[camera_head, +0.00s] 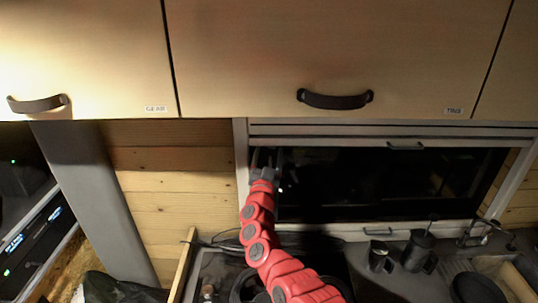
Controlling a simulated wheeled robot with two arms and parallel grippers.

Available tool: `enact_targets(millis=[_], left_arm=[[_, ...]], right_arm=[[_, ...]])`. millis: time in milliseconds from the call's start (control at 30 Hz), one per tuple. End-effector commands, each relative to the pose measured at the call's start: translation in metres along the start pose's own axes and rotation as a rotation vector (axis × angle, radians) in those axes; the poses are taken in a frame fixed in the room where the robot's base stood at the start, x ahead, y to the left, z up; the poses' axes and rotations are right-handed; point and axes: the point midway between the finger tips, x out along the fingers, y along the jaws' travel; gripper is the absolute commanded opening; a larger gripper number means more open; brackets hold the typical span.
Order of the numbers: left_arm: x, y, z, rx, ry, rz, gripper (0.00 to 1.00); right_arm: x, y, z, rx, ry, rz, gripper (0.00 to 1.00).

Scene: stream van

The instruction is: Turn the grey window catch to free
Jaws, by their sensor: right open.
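The window (400,185) has dark glass in a pale grey frame, behind the counter. A small dark handle-like piece (378,231) sits on its bottom rail; I cannot tell whether it is the grey catch. My right gripper (266,158), on a red arm, points up at the upper left corner of the window, close to the frame's left side. Its two dark fingers are apart, with nothing clear between them. The gripper and arm cover part of the frame's left side, so any catch there is hidden. My left gripper is not in view.
Cupboards with dark handles (335,100) hang above the window. A blind rail with a small pull (405,145) crosses its top. Dark mugs (418,249) and a tap (478,232) stand on the counter at right. A grey post (97,200) and electronics (35,240) are at left.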

Motion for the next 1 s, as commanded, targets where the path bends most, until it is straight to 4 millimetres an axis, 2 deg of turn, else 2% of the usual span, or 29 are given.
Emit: enact_targets(millis=[233, 633, 800, 1000], left_arm=[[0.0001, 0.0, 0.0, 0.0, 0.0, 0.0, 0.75], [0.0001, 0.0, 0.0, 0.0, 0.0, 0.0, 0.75], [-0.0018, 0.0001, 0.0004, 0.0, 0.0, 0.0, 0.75], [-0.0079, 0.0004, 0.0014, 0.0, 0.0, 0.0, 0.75]], right_arm=[[0.0, -0.0004, 0.0, 0.001, 0.0, 0.0, 0.73], [-0.0001, -0.0004, 0.0001, 0.001, -0.001, -0.001, 0.01], [-0.0005, -0.0017, 0.0006, 0.023, 0.0, 0.007, 0.0], [-0.0004, -0.0047, 0.0009, 0.195, -0.002, 0.075, 0.0]])
